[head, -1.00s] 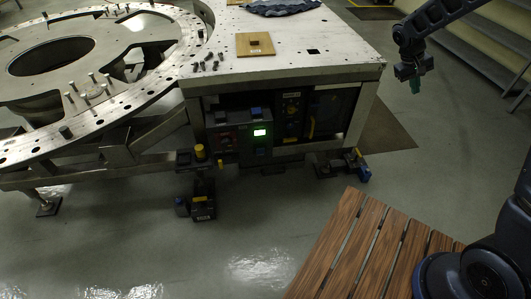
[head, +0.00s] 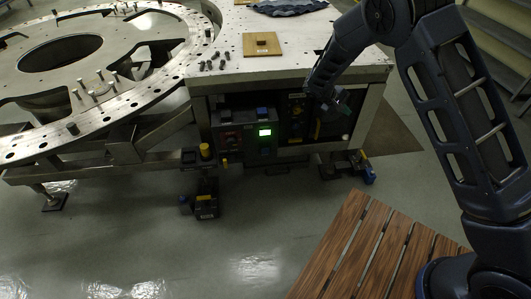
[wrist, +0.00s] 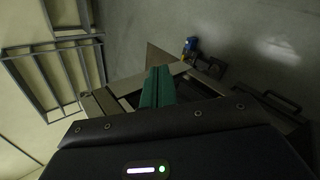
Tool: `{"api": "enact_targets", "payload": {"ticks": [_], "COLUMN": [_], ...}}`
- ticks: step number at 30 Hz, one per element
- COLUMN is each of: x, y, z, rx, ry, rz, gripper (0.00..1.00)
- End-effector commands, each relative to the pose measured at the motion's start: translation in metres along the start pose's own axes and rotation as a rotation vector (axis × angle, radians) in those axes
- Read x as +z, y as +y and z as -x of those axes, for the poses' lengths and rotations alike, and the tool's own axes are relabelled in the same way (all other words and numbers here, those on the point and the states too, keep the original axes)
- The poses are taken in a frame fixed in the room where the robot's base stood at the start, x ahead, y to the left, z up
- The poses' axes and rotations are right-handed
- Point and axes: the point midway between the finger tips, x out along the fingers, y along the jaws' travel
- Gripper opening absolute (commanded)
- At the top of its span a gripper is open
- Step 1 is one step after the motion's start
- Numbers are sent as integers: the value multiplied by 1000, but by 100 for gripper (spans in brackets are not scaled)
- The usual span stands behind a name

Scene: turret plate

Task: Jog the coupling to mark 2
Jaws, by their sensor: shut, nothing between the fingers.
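My gripper (head: 342,108) is in front of the right part of the open equipment bay under the steel table, in the head view. Its green fingers (wrist: 157,88) are shut together and empty in the wrist view. The large round turret plate (head: 30,137) stands at the left, with holes and several upright pins. I cannot tell which part is the coupling, and mark 2 is not readable.
The steel table top (head: 300,62) carries a wooden square (head: 262,50), several small dark parts and a dark cloth (head: 288,7). A slatted wooden platform (head: 345,250) is at the lower right. Grey floor (head: 130,235) is free in front.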

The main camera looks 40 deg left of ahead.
Motion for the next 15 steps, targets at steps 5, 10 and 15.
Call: {"api": "enact_targets", "payload": {"ticks": [5, 10, 15], "x": [-31, -56, -78], "y": [-50, -96, -145], "z": [6, 12, 19], "rx": [88, 172, 258], "ry": [31, 66, 107], "rz": [75, 142, 206], "gripper": [0, 0, 0]}}
